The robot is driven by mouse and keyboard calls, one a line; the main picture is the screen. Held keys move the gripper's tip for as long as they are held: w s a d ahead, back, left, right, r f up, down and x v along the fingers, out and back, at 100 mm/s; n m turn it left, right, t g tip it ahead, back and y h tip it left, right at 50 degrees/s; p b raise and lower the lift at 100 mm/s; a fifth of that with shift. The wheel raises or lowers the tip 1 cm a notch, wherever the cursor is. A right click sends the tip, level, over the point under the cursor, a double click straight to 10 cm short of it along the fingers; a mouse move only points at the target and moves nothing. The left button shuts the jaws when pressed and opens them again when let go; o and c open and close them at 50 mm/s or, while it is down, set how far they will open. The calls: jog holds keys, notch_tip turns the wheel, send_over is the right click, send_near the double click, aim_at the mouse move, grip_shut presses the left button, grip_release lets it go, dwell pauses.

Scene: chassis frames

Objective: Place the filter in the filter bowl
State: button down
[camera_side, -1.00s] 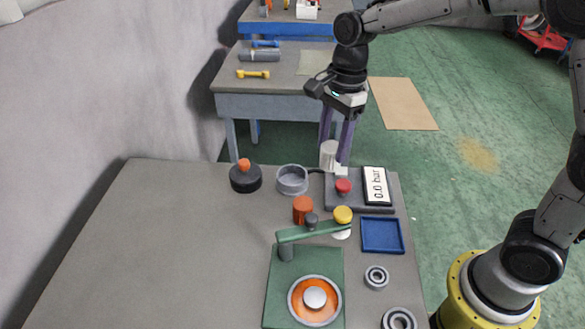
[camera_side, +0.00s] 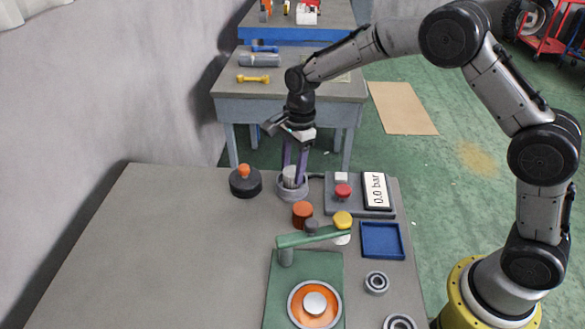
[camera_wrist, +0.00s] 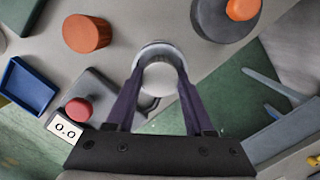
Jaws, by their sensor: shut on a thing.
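The filter (camera_side: 289,174) is a pale cylinder held upright between the two purple fingers of my gripper (camera_side: 295,168). My gripper is shut on it. The filter bowl (camera_side: 292,192) is a round grey cup at the back of the bench. The filter's lower end is at the bowl's mouth and hidden by its wall; I cannot tell how deep it sits. In the wrist view the filter (camera_wrist: 161,77) is between the fingertips, and the bowl's rim (camera_wrist: 154,46) shows around its far side.
A black knob with an orange top (camera_side: 245,181) stands left of the bowl. A pressure panel reading 0.0 bar (camera_side: 376,191) with a red button (camera_side: 342,191) is at right. An orange cylinder (camera_side: 302,213) and a green lever (camera_side: 312,236) stand in front. The left bench is clear.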

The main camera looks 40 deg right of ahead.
jog(key=shift+f, duration=0.35)
jog(key=shift+c, duration=1.4)
grip_release()
jog(key=shift+r, duration=0.1)
notch_tip(320, 180, up, 12)
jog(key=d+f, duration=0.1)
jog(key=s+d+r+n+t, duration=0.2)
jog(key=s+d+r+n, duration=0.15)
jog(key=s+r, duration=0.35)
jog(key=s+d+n+t, duration=0.1)
jog(key=s+d+n, duration=0.1)
jog(key=s+n, duration=0.5)
jog(key=s+d+n+t+h, duration=0.1)
jog(key=s+n, duration=0.7)
jog(key=s, duration=0.9)
jog(key=shift+s+d+f+t, duration=0.15)
jog(key=shift+d+f+t, duration=0.25)
jog(key=shift+d+t, duration=0.5)
